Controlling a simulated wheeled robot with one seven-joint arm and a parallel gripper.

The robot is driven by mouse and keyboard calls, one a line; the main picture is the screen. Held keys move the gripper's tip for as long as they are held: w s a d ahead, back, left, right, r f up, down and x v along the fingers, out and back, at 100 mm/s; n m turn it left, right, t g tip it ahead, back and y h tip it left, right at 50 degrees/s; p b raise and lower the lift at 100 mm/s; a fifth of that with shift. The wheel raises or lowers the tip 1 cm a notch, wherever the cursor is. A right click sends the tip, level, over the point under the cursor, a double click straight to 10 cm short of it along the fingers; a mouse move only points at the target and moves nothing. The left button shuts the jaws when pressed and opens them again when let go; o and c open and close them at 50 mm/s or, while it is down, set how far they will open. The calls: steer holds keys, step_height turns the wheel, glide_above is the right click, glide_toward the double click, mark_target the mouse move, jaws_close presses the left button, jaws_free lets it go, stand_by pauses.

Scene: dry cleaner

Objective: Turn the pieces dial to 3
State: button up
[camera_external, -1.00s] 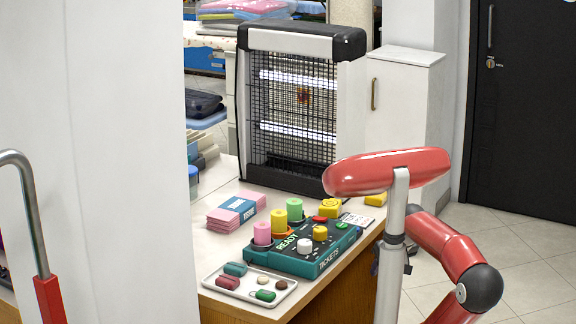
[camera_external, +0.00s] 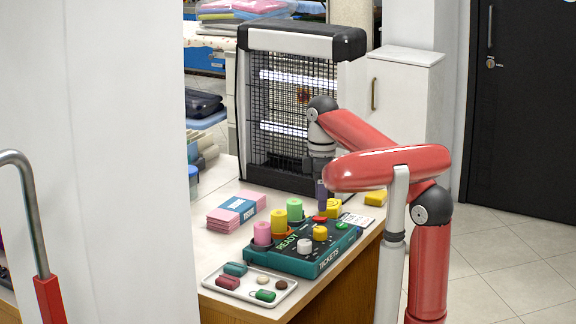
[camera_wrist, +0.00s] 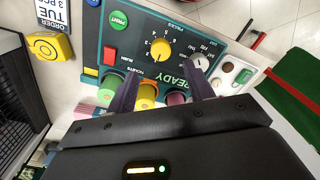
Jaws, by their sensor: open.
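The dark ticket console (camera_external: 290,262) sits on the counter near its front corner. The pieces dial (camera_wrist: 160,50) is a round yellow knob with numbers around it and a dark pointer mark; the number it points to is too small to read surely. It also shows on the console in the external view (camera_external: 320,233). My gripper (camera_external: 321,196) points down above the back part of the console. In the wrist view its two fingers (camera_wrist: 165,72) are apart with nothing between them, and their tips appear on either side of the dial's lower edge, apart from it.
A white knob (camera_wrist: 200,62), a red button (camera_wrist: 110,55) and a green print button (camera_wrist: 119,20) are near the dial. Pink, green and yellow cylinders line the console's back. A tray (camera_external: 210,283) of small pieces lies in front. A grille heater (camera_external: 290,40) stands behind.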

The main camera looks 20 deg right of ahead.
mark_target(320, 229)
step_height(320, 229, down, 8)
steer(key=shift+s+r+b, duration=0.15)
steer(key=shift+b, duration=0.8)
steer(key=c, duration=1)
